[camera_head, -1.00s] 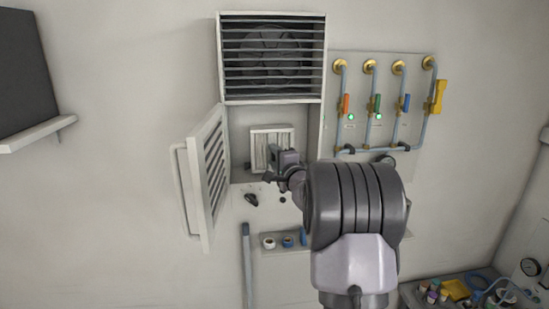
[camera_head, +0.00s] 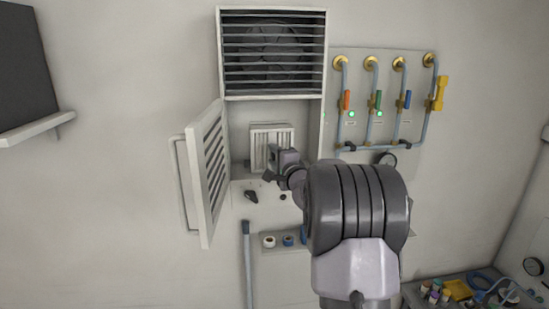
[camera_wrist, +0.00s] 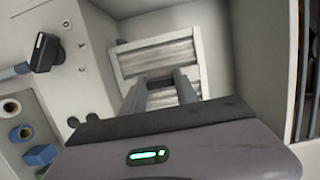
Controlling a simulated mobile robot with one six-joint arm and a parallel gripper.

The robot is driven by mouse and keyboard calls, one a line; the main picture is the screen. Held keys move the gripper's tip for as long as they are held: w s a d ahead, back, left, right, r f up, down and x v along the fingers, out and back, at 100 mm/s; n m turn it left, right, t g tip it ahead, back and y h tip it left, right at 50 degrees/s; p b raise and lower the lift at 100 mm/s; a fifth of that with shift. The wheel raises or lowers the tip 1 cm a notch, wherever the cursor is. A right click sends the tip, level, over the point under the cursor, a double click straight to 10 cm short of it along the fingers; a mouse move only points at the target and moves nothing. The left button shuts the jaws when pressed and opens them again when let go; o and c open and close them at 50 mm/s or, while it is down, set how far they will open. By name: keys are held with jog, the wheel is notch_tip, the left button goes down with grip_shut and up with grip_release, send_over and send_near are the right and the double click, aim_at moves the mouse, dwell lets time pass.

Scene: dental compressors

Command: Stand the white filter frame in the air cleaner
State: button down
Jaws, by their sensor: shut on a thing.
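The white filter frame (camera_head: 270,137) with pleated ribs stands inside the lower opening of the air cleaner (camera_head: 273,101), below its louvred grille. The wrist view shows the frame (camera_wrist: 140,64) slightly tilted in the picture, within the pale walls of the compartment. My gripper (camera_head: 270,165) reaches into the opening from the front. In the wrist view its two fingers (camera_wrist: 160,82) are shut on the lower part of the filter frame. The exact contact at the fingertips is partly hidden.
The air cleaner's louvred door (camera_head: 207,172) is swung open at the left. A black knob (camera_head: 251,196) sits below the opening. A shelf with tape rolls (camera_head: 269,241) is underneath. A panel of pipes with coloured levers (camera_head: 377,101) is close on the right.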

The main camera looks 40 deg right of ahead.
jog(key=shift+c, duration=1.9)
grip_release()
jog(key=shift+s+a+f+b, duration=0.2)
jog(key=shift+s+b, duration=0.15)
jog(key=shift+b, duration=0.3)
jog(key=a+b+v, duration=0.2)
jog(key=b+v, duration=0.6)
jog(key=v, duration=0.3)
jog(key=shift+w+a+r, duration=0.25)
jog(key=shift+w, duration=0.2)
